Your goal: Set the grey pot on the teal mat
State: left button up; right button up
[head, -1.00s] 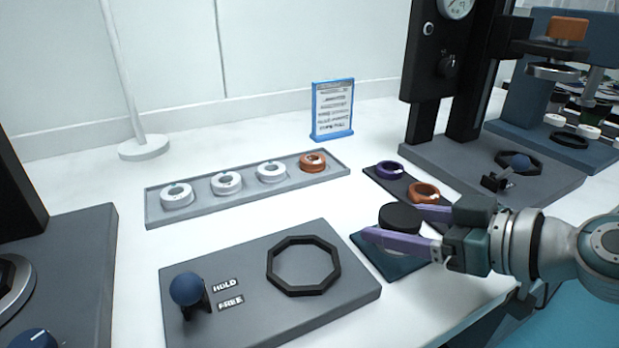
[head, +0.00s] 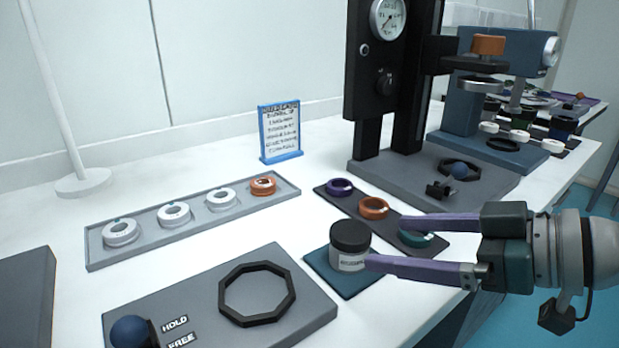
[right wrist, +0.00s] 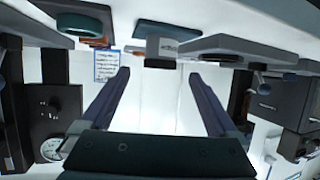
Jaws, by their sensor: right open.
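The grey pot (head: 349,262), with a black lid and a printed label, stands upright on the teal mat (head: 338,285) on the white table. My right gripper (head: 388,242) is open and empty. Its purple fingers point left at the pot, with the near fingertip beside the pot's right edge in the picture. In the right wrist view, which is upside down, the pot (right wrist: 165,48) shows beyond the open fingertips, clear of them. My left gripper is not in view.
A dark tray with purple, orange and teal rings (head: 374,208) lies behind the mat, partly behind my gripper. A grey plate with a black octagonal ring (head: 257,293) is at the front left. A black press (head: 385,85) stands behind.

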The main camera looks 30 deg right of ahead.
jog(key=b+v, duration=0.1)
jog(key=v, duration=0.2)
jog(key=shift+s+f, duration=0.1)
jog(key=shift+s, duration=0.05)
jog(key=shift+s+d+r, duration=0.15)
jog(key=shift+s+r, duration=0.15)
jog(key=shift+s, duration=0.05)
